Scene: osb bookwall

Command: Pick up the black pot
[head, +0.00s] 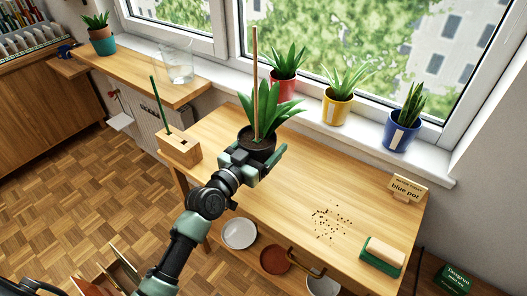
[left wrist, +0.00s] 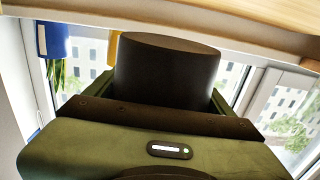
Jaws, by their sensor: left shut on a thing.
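The black pot (head: 262,141) holds a green spiky-leaved plant (head: 268,112) and a tall wooden stake (head: 255,75). My left gripper (head: 258,152) is shut on the pot, with its fingers around the pot's side above the back of the wooden table (head: 290,190). In the left wrist view, which looks upside down, the dark pot (left wrist: 168,75) stands between the green jaws. Its underside shows there, with a gap between it and the wood, so it appears lifted. My right gripper is not in view.
Red (head: 282,88), yellow (head: 336,108) and blue (head: 399,134) pots stand on the windowsill. A wooden block (head: 180,152) is left on the table. Dark crumbs (head: 330,222), a brush (head: 384,256) and a "blue pot" sign (head: 406,188) are at the right.

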